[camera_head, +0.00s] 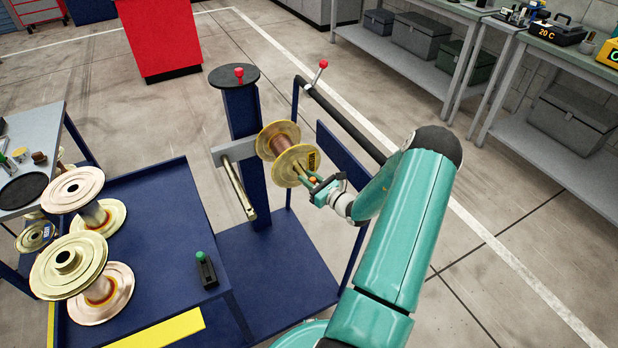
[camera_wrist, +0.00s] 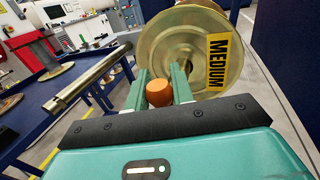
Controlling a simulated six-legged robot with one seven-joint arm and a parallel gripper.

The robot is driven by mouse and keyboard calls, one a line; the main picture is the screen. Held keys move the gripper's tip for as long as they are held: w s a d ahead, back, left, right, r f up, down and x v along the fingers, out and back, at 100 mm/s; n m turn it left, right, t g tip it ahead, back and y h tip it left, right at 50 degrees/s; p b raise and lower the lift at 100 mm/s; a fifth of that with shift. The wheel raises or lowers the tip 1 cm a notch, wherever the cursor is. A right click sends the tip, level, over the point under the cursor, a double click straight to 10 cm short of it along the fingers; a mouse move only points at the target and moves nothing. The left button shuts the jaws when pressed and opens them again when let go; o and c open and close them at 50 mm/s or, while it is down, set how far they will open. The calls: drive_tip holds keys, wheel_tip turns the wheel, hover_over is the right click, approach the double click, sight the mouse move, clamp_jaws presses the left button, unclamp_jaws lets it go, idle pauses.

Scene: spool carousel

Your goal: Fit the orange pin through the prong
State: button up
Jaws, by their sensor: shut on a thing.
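The orange pin (camera_head: 313,180) is in my gripper (camera_head: 318,187). In the wrist view, its round orange head (camera_wrist: 158,93) sits between the two teal fingers (camera_wrist: 159,76), which are shut on it. The gripper is at the outer end of the brass prong (camera_head: 301,171) that carries a spool (camera_head: 279,141) with a yellow MEDIUM label. The spool also shows in the wrist view (camera_wrist: 180,48). I cannot tell whether the pin's shaft is in the prong; the head and fingers hide it.
A second, bare prong (camera_head: 239,190) juts from the blue post (camera_head: 245,112) to the left of the spool; it also shows in the wrist view (camera_wrist: 88,78). A blue cart (camera_head: 165,255) with several spools stands at left. A black rail (camera_head: 343,118) runs behind my arm.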

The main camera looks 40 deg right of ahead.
drive_tip(key=shift+f, duration=0.3)
drive_tip(key=o, duration=1)
drive_tip(key=shift+o, duration=0.2)
drive_tip(key=s, duration=0.7)
drive_tip(key=shift+s, duration=0.25)
drive_tip(key=shift+c, duration=0.2)
